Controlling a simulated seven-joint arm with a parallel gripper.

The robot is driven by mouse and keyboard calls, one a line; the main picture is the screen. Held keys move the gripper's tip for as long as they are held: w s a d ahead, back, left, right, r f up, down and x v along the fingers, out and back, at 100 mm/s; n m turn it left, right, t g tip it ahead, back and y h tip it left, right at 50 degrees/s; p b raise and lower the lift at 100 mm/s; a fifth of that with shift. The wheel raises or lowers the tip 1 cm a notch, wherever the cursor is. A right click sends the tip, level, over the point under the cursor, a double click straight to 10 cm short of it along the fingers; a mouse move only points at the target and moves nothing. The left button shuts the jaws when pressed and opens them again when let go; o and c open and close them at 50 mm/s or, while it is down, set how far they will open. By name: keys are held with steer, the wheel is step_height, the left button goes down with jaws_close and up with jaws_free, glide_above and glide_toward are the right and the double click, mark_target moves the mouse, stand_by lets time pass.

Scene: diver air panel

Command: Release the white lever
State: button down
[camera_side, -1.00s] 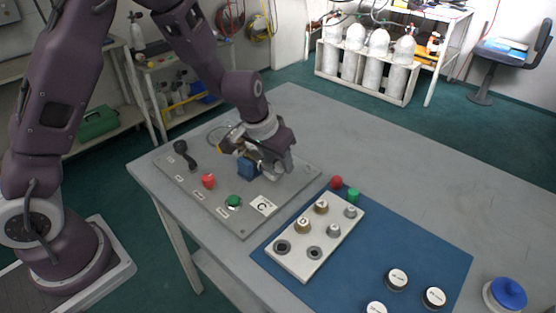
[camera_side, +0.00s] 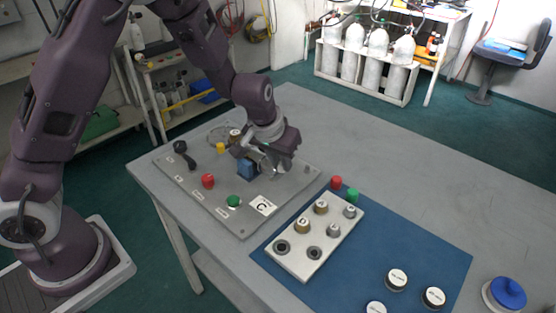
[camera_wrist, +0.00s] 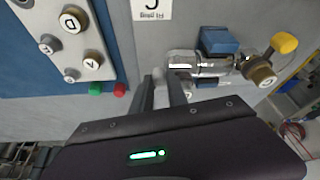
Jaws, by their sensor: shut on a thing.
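The metal valve fitting (camera_wrist: 205,68) lies across the panel beside a blue block (camera_wrist: 218,41), with a brass knob (camera_wrist: 261,74) and a yellow knob (camera_wrist: 285,43) at its far end. The pale end of the white lever (camera_wrist: 161,76) shows between my fingers at the near end of the fitting; most of it is hidden. My gripper (camera_wrist: 163,88) is shut on it. In the side view my gripper (camera_side: 268,168) is low over the panel (camera_side: 240,222), just right of the blue block (camera_side: 247,169), and hides the lever.
The panel also holds a black handle (camera_side: 184,154), a red knob (camera_side: 208,181), a green button (camera_side: 233,201) and a C label (camera_side: 263,206). A light plate with several knobs (camera_side: 315,240) lies on a blue mat (camera_side: 350,275) in front.

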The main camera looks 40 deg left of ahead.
steer(key=shift+w+n, duration=0.1)
steer(key=shift+n, duration=0.2)
steer(key=c, duration=1.3)
jaws_free()
steer(key=v, duration=0.7)
steer(key=shift+d, duration=0.1)
